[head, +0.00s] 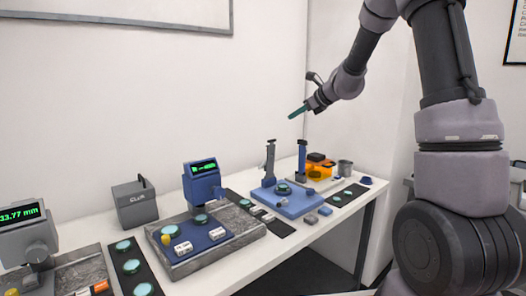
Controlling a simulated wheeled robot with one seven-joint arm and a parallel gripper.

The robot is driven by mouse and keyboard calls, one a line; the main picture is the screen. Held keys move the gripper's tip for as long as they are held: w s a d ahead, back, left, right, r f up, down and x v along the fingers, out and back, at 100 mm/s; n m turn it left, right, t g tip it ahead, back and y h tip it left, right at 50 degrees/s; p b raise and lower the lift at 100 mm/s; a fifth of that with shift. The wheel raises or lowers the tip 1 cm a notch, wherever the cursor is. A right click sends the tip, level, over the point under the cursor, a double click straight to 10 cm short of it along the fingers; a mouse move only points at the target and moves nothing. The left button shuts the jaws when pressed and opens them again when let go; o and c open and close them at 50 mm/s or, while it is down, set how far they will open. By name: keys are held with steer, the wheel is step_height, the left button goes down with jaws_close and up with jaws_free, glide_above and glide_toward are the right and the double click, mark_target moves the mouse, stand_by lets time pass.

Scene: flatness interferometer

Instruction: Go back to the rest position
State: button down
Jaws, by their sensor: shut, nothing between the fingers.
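My gripper (298,112) is in the upper middle of the head view, at the end of my raised arm. Its teal fingers are shut with nothing between them and point left and slightly down. It hangs in free air above the back of the white table (262,275), clear of the instruments below. My arm comes in from the right and bends down to the gripper.
A grey gauge with display (30,240), a dark box (134,203), a blue gauge (203,181) on a granite plate, a blue base (300,205) with a post, and an orange item (320,165) stand on the table. Dark mats hold round discs. A wall stands behind.

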steer(key=s+r+n+g, duration=0.1)
steer(key=s+r+n, duration=0.25)
steer(key=s, duration=0.35)
steer(key=s+r+n+g+h, duration=0.1)
steer(key=s+r+n, duration=0.1)
steer(key=s+n, duration=0.45)
steer(key=s+r+n, duration=0.2)
steer(key=s+r, duration=0.1)
steer(key=s, duration=0.5)
steer(key=s+d+f+n+h, duration=0.1)
steer(key=s+d+n+h, duration=0.1)
steer(key=s+n, duration=0.3)
steer(key=s+d+f+n+h, duration=0.1)
steer(key=s+n, duration=0.4)
steer(key=s, duration=0.7)
steer(key=d+h, duration=0.1)
steer(key=d, duration=0.1)
steer(key=shift+s+d+f, duration=0.15)
steer(key=shift+d+f, duration=0.05)
steer(key=shift+d, duration=0.2)
